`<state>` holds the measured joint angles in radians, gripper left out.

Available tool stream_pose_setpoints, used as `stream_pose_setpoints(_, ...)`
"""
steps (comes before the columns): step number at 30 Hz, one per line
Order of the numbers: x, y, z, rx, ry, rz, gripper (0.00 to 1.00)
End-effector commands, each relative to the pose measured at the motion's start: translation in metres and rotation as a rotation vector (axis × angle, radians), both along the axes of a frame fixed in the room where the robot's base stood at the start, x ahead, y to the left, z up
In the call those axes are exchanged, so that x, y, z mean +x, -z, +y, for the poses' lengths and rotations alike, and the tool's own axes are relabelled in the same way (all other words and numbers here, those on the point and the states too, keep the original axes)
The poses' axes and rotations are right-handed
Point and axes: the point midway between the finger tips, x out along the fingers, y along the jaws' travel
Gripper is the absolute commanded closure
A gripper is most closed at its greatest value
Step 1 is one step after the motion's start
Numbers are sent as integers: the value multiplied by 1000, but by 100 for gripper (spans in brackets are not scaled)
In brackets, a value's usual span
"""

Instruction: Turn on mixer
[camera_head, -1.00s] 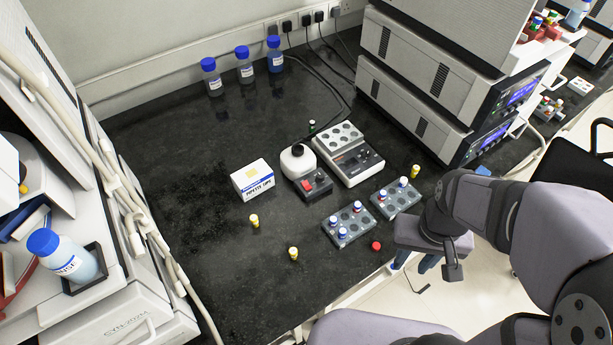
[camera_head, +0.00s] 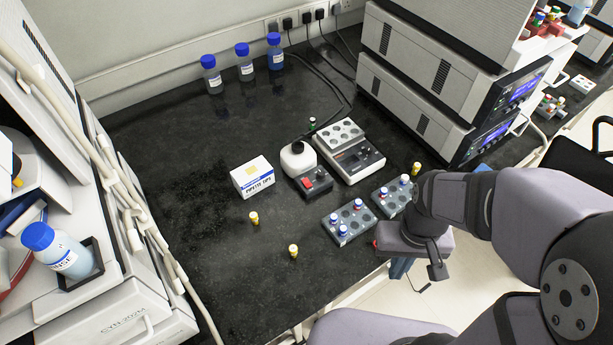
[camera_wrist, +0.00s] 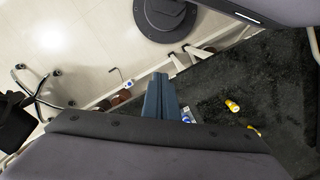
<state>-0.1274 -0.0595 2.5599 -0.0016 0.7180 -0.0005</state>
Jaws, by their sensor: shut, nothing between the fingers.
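The mixer (camera_head: 313,181) stands on the black bench in the head view. It is a small dark unit with a red switch (camera_head: 308,184) on its front and a white round head (camera_head: 298,158) behind. Whether the switch is on cannot be told. My gripper (camera_head: 398,268) is largely hidden under my wrist at the bench's front edge, to the right and in front of the mixer and apart from it. In the wrist view my gripper (camera_wrist: 160,78) has its blue-grey fingers together and empty. The mixer is not clearly visible there.
Two vial racks (camera_head: 349,222) lie between the mixer and my wrist. A white block heater (camera_head: 348,150) stands right of the mixer, a pipette tips box (camera_head: 253,177) left. Yellow-capped vials (camera_head: 254,218) stand on the bench. The front-left bench is mostly clear.

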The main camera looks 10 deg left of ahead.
Motion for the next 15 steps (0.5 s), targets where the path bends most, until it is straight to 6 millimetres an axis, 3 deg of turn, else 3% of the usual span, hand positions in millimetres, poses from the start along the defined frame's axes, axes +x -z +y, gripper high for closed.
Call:
stream_pose_setpoints(2, -7, 20, 12, -9, -64, 53, 100)
stream_pose_setpoints(5, 8, 35, 33, -13, -141, 70, 100)
stream_pose_setpoints(9, 52, 48, 74, -5, -232, 39, 100)
stream_pose_setpoints(15, 115, 48, 134, 25, -239, -36, 100)
